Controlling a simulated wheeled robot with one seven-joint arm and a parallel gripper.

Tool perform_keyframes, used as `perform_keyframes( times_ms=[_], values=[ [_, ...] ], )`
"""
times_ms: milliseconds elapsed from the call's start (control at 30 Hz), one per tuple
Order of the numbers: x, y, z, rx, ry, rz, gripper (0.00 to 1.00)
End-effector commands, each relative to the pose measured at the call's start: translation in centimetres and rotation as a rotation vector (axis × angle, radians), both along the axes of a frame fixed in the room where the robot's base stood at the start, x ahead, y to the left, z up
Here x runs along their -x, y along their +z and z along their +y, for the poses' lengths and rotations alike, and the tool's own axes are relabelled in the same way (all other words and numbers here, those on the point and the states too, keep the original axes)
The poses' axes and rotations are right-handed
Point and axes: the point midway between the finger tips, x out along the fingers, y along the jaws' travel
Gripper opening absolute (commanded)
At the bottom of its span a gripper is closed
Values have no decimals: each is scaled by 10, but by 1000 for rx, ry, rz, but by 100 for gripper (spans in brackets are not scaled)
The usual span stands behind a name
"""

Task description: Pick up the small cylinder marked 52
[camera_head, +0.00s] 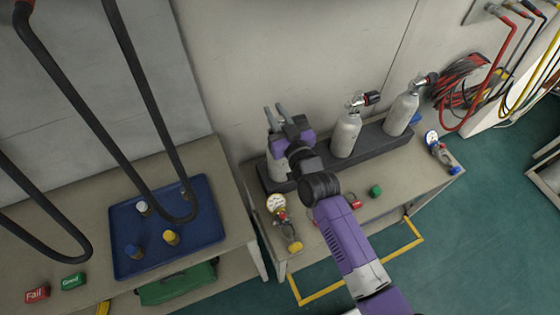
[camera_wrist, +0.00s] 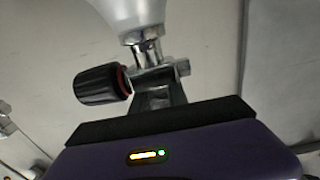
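Three small pale grey cylinders stand in a dark rack (camera_head: 372,147) on the bench against the wall: a left one (camera_head: 277,168), a middle one (camera_head: 346,137) and a right one (camera_head: 401,114). No marking is readable, so I cannot tell which is 52. My gripper (camera_head: 275,112) is at the top of the left cylinder, with its two grey fingers slightly apart, and it hides that valve. The wrist view shows a cylinder (camera_wrist: 130,12) upside down in the picture, with a metal valve (camera_wrist: 155,70) and black knob (camera_wrist: 101,84) close to my gripper. Whether the fingers touch it is hidden.
A gauge assembly (camera_head: 279,208) lies left on the bench, another gauge (camera_head: 434,142) right, and a green cap (camera_head: 376,191) in front. A blue tray (camera_head: 128,218) with small capped pieces is on the left table. Black hoses (camera_head: 85,115) hang above it. The wall is close behind the rack.

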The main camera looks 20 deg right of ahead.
Motion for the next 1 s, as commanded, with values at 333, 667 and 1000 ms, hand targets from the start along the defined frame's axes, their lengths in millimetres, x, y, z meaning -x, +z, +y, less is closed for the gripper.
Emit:
perform_keyframes(
  times_ms=[333,667,1000],
  values=[
    [0,0,0,0,0,0,0],
    [0,0,0,0,0,0,0],
    [0,0,0,1,0,1,0]
  ],
)
